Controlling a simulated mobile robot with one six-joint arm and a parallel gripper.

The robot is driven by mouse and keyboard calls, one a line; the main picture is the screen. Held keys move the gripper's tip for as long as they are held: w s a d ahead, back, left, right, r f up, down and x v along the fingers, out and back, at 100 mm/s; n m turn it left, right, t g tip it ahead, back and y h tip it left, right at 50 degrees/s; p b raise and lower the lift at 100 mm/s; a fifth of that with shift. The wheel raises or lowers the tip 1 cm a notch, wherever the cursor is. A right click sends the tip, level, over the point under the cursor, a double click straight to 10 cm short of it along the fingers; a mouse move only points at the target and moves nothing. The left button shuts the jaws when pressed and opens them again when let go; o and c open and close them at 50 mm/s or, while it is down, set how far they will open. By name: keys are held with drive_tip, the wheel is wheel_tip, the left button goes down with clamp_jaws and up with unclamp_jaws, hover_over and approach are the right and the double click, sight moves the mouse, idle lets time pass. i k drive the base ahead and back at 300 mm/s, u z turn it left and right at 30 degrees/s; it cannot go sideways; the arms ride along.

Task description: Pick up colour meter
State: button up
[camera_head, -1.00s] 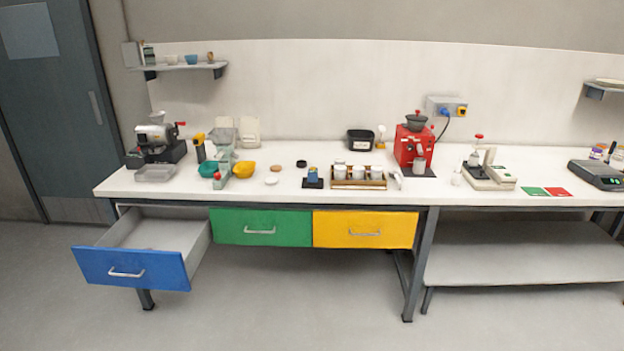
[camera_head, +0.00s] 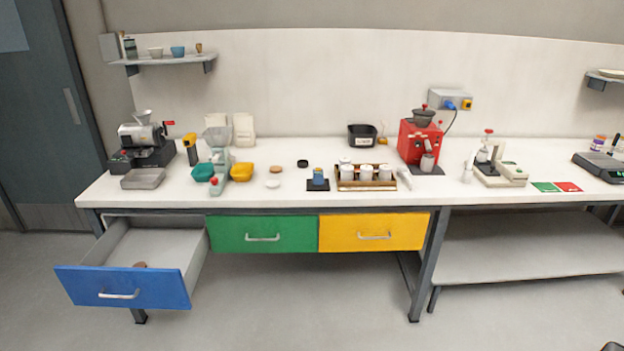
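I cannot tell for sure which thing is the colour meter. A yellow and black upright hand-held device (camera_head: 191,149) stands on the left of the bench, right of the black and silver machine. A white device with a red-topped lever (camera_head: 490,165) stands right of the red grinder. My gripper is not recognisable in view; only a small dark shape shows at the bottom right corner.
The white bench (camera_head: 440,190) spans the view. The blue drawer (camera_head: 125,288) is pulled out with a small brown thing inside; the green drawer (camera_head: 262,235) and yellow drawer (camera_head: 373,233) are shut. A red grinder (camera_head: 420,145) and wooden cup tray (camera_head: 366,184) stand on the bench. The front floor is clear.

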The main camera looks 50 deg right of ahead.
sight(318, 181)
drive_tip(key=z, duration=0.15)
drive_tip(key=i, duration=0.95)
drive_tip(key=z, duration=0.3)
